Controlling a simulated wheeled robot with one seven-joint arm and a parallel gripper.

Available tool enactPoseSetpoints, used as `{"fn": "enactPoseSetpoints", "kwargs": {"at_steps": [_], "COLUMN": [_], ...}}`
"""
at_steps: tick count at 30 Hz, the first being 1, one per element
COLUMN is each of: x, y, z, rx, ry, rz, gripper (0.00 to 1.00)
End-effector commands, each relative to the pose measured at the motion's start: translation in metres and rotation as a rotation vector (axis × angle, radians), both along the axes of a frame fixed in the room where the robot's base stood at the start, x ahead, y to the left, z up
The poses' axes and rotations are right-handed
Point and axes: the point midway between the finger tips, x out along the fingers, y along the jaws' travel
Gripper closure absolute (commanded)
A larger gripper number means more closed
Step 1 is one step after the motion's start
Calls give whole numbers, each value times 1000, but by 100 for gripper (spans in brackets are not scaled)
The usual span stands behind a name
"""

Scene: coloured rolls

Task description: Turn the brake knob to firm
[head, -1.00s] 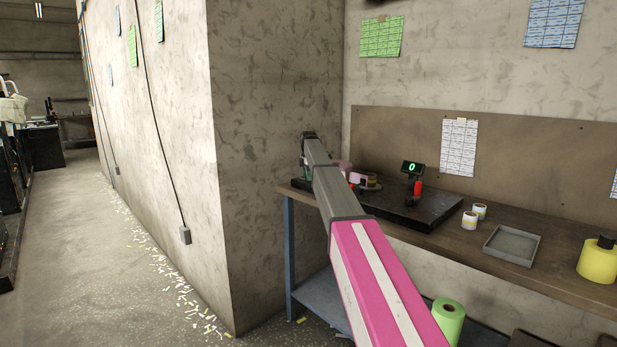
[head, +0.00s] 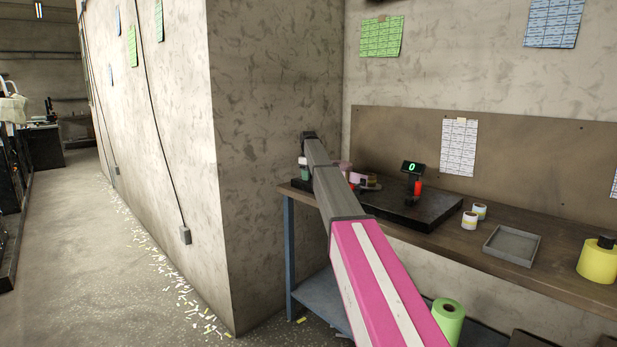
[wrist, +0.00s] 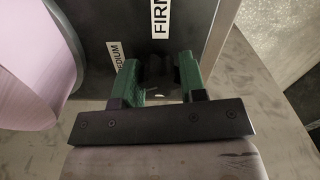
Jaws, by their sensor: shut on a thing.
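In the wrist view my gripper (wrist: 158,80) has its two green fingers closed on either side of a dark knob (wrist: 157,67), the brake knob. It is shut on the knob. A white FIRM label (wrist: 161,18) lies just beyond the knob, and a white MEDIUM label (wrist: 119,56) lies to its left, partly covered by the left finger. The knob's pointer is too dark to make out. In the head view my arm hides the knob, and only a little of my green gripper (head: 304,172) shows at the left end of the bench.
A pink roll (wrist: 35,60) stands close left of my gripper. On the black machine base (head: 430,212) a small display (head: 411,168) reads 0.

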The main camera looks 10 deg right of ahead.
Motion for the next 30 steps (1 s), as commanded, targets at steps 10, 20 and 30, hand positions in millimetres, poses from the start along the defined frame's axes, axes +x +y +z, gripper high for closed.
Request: {"fn": "enactPoseSetpoints", "kwargs": {"at_steps": [10, 20, 30], "x": [0, 0, 0], "y": [0, 1, 1], "z": [1, 1, 1], "rx": [1, 1, 1], "ry": [-1, -1, -1], "rz": [-327, -641, -964], "gripper": [85, 85, 85]}}
